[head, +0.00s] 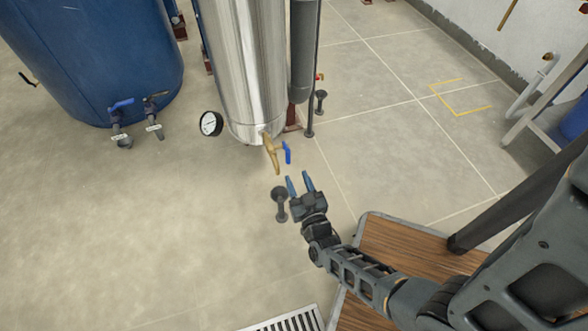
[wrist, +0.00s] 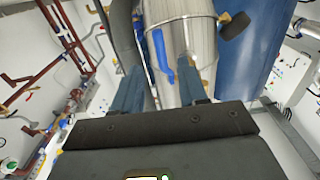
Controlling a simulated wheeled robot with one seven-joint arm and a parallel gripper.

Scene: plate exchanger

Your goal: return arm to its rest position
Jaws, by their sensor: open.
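My gripper (head: 299,184) is stretched out ahead of me, with its two blue fingers apart and nothing between them. It is just below and right of a brass tap (head: 271,153) with a blue lever (head: 287,152), at the foot of a steel tank (head: 247,70). In the head view a small gap shows between fingertips and tap. The wrist view shows both fingers (wrist: 162,90) apart, with the blue lever (wrist: 161,48) and the steel tank (wrist: 180,12) beyond them.
A blue tank (head: 95,55) with two labelled valves stands at the left. A pressure gauge (head: 211,123) sits on the steel tank's left. A dark pipe fitting (head: 280,203) is close left of my gripper. A wooden platform (head: 395,250) and a floor grate (head: 290,322) are nearer me. Open floor lies left.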

